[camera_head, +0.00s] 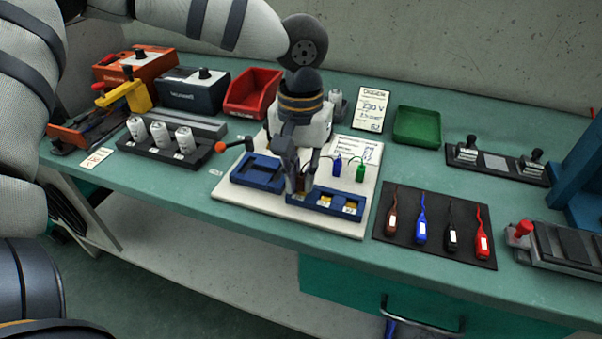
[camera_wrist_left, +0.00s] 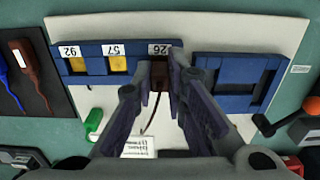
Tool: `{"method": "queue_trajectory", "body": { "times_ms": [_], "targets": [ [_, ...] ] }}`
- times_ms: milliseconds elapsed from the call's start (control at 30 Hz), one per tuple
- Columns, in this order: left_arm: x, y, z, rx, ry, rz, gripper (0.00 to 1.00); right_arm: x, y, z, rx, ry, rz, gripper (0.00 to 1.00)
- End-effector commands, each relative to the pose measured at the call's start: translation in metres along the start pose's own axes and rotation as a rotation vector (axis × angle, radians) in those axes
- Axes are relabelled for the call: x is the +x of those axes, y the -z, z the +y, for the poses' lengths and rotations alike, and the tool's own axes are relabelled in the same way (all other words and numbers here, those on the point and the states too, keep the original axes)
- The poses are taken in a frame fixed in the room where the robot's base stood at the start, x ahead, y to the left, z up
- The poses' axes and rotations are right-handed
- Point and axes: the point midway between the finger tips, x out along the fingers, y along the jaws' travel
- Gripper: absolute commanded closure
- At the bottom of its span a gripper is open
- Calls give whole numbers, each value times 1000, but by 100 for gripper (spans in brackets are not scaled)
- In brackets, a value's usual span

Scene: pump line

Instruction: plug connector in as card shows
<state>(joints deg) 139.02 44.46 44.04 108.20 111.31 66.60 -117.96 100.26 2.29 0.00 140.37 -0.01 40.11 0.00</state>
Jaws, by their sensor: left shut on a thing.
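My left gripper (camera_head: 298,188) is over the blue socket block (camera_head: 318,207) on the white board. In the left wrist view its fingers (camera_wrist_left: 163,72) are shut on a brown connector (camera_wrist_left: 158,74) with a thin dark cable. The connector is at the block's position labelled 26; I cannot tell how deep it sits. The positions labelled 92 and 57 show bare yellow sockets (camera_wrist_left: 117,64). A blue connector (camera_head: 337,161) and a green connector (camera_head: 360,172) stand on the board behind. My right gripper is not in view.
An empty blue frame (camera_head: 240,180) lies left of the block, with an orange-knobbed lever (camera_head: 222,147) beside it. A black mat (camera_head: 436,254) with brown, blue, black and red tagged pieces lies to the right. Red (camera_head: 252,92) and green (camera_head: 417,127) bins stand behind.

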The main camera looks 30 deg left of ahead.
Motion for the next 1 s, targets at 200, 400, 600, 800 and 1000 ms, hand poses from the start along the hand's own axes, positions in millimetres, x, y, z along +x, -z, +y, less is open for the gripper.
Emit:
{"method": "queue_trajectory", "body": {
  "times_ms": [200,400,600,800,1000],
  "targets": [
    [3,0,0,0,0,1,100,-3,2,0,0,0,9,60],
    [4,0,0,0,0,0,100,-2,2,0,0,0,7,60],
    [5,0,0,0,0,1,100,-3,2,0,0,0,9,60],
    [8,0,0,0,0,1,100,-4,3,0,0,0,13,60],
    [9,0,0,0,0,0,100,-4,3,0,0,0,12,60]
  ]
}}
